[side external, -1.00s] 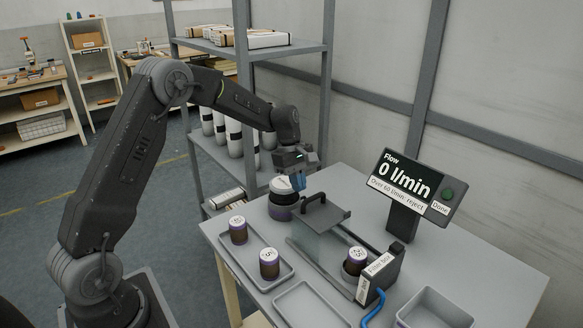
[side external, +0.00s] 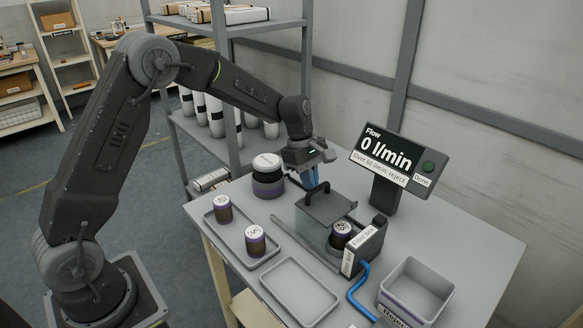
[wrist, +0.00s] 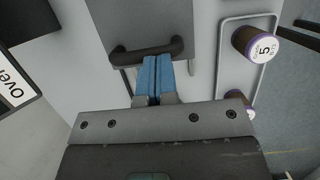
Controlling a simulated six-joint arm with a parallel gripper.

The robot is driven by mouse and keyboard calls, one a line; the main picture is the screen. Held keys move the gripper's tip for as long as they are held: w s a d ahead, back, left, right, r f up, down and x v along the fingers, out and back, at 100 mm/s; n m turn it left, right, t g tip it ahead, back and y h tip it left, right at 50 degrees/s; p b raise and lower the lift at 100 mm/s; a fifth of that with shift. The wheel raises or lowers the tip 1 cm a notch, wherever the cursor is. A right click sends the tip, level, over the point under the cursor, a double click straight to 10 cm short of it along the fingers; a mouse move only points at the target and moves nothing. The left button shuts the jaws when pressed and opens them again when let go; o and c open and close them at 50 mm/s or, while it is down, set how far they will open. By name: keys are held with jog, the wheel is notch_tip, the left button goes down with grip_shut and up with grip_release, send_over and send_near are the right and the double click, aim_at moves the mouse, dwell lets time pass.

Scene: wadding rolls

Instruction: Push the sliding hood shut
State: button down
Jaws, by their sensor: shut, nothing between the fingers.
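The sliding hood (side external: 326,208) has a grey top, clear sides and a dark handle (side external: 316,192). It stands on rails at the grey box with the blue hose (side external: 362,247), part way along toward it. A dark roll with a white top (side external: 342,232) sits by the box, with its top still showing past the hood's front edge. My gripper (side external: 310,184) is shut and empty, its blue fingers at the handle's back side. The wrist view shows the fingers (wrist: 152,78) against or very near the handle (wrist: 146,50); exact contact is unclear.
A tray (side external: 238,250) holds two rolls, left of the hood. An empty tray (side external: 298,292) lies in front and a reject bin (side external: 415,292) stands front right. The flow display (side external: 393,165) reads 0 l/min. A larger dark jar with a white top (side external: 267,176) stands behind left.

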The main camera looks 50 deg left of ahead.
aim_at(325, 209)
jog(key=d, duration=0.5)
jog(key=shift+d, duration=0.2)
jog(key=a, duration=0.4)
jog(key=shift+a+r, duration=0.25)
jog(key=shift+r, duration=0.15)
jog(key=d+v, duration=0.1)
jog(key=v, duration=0.9)
jog(key=s+d+r+m+t+y, duration=0.1)
jog(key=s+r+m, duration=0.3)
jog(key=s, duration=0.3)
jog(key=s+d+r+m+t+y, duration=0.1)
jog(key=s+r+m, duration=0.3)
jog(key=s, duration=0.3)
jog(key=s+f+m+t+y, duration=0.1)
jog(key=s+f+m+t, duration=0.2)
jog(key=s+m, duration=0.7)
jog(key=s, duration=0.4)
jog(key=shift+s+t, duration=0.3)
